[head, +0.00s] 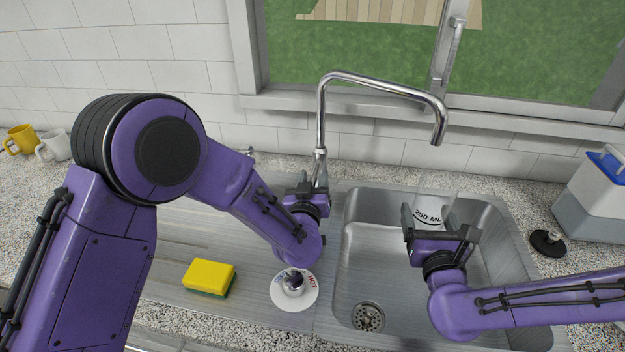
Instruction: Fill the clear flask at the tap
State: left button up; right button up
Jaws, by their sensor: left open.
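The clear flask (432,205), marked 250 ML, is over the sink below the chrome tap's (380,86) spout. My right gripper (436,228) is shut on its lower part, hiding some of it. The flask looks upright; I cannot make out water in it or a stream from the spout. My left gripper (312,188) is open and empty near the foot of the tap. The tap's control knob (293,283) stands on a white disc with blue and red lettering, HOT on the red side, nearer to me than the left gripper.
The steel sink (350,262) has a drain at its near left. A yellow and green sponge (209,277) lies on the drainboard. Yellow (19,140) and white (54,146) mugs stand far left.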

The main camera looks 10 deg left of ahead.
aim_at(314, 173)
pick_arm(q)
grip_shut()
jog(key=shift+r, duration=0.1)
jog(key=shift+w+a+r+g, duration=0.1)
jog(key=shift+w+r+g, duration=0.1)
jog(key=shift+r+g, duration=0.55)
jog(key=shift+w+a+r+g, duration=0.15)
jog(key=shift+r+g, duration=0.3)
jog(key=shift+g, duration=0.5)
jog(key=shift+w+d+r+g, duration=0.1)
jog(key=shift+w+r+g, duration=0.25)
jog(key=shift+g, duration=0.35)
jog(key=shift+w+r+g, duration=0.15)
jog(key=shift+r+g, duration=0.3)
jog(key=shift+g, duration=0.25)
grip_release()
jog(key=shift+d, duration=0.1)
